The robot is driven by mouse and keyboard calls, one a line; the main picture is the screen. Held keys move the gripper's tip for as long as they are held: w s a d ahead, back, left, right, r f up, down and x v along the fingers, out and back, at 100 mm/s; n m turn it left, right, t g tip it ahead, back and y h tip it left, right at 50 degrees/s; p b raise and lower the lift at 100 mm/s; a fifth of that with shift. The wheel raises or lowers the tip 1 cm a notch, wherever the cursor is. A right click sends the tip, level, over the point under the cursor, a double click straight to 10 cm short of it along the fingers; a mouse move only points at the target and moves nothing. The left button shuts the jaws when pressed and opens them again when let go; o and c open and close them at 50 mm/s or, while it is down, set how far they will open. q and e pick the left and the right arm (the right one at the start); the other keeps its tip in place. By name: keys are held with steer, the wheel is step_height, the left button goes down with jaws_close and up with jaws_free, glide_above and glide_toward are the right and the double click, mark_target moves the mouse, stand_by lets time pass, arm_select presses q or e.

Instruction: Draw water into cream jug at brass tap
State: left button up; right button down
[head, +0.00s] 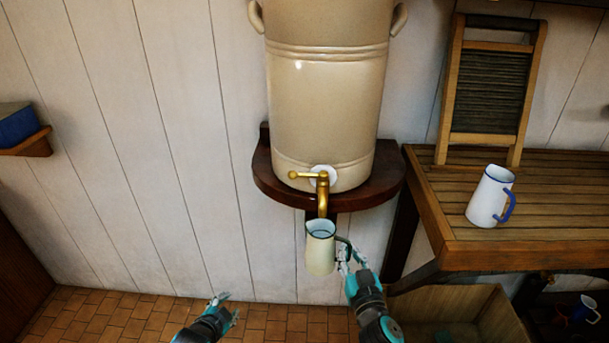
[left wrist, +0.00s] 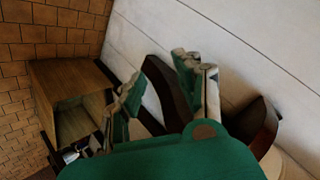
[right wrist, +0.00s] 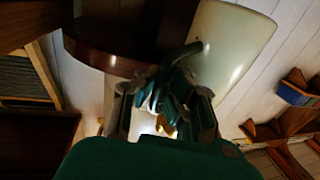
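The cream jug (head: 320,253) is upright in the air, with its dark-rimmed mouth just under the spout of the brass tap (head: 322,200). The tap's lever (head: 305,175) points left. I see no clear stream, and I cannot tell whether the pale inside holds water. My right gripper (head: 350,262) is shut on the jug's dark handle; in the right wrist view the handle (right wrist: 187,52) runs between the fingers, beside the jug's body (right wrist: 232,45). My left gripper (head: 222,305) is open and empty, low and left of the jug; its fingers (left wrist: 160,85) stand apart in the left wrist view.
The tap comes from a large stoneware crock (head: 325,110) on a dark wall shelf (head: 275,185). At right, a slatted wooden counter (head: 560,190) bears a white jug with a blue handle (head: 488,197) and a washboard (head: 490,85). An open wooden box (head: 470,310) stands below. Space left of the jug is clear.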

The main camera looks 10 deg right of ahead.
arm_select(q)
steer(key=w+d+r+m+t+h, duration=0.1)
steer(key=w+d+r+m, duration=0.2)
steer(key=r, duration=0.6)
steer(key=m+t+h, duration=0.1)
steer(key=m+h, duration=0.4)
steer(key=m, duration=0.4)
glide_toward(305, 176)
steer(key=shift+t, duration=0.3)
steer(key=x, duration=1)
steer(key=shift+w+d+f, duration=0.1)
steer(key=shift+w+f, duration=0.15)
steer(key=shift+f, duration=0.05)
jaws_close()
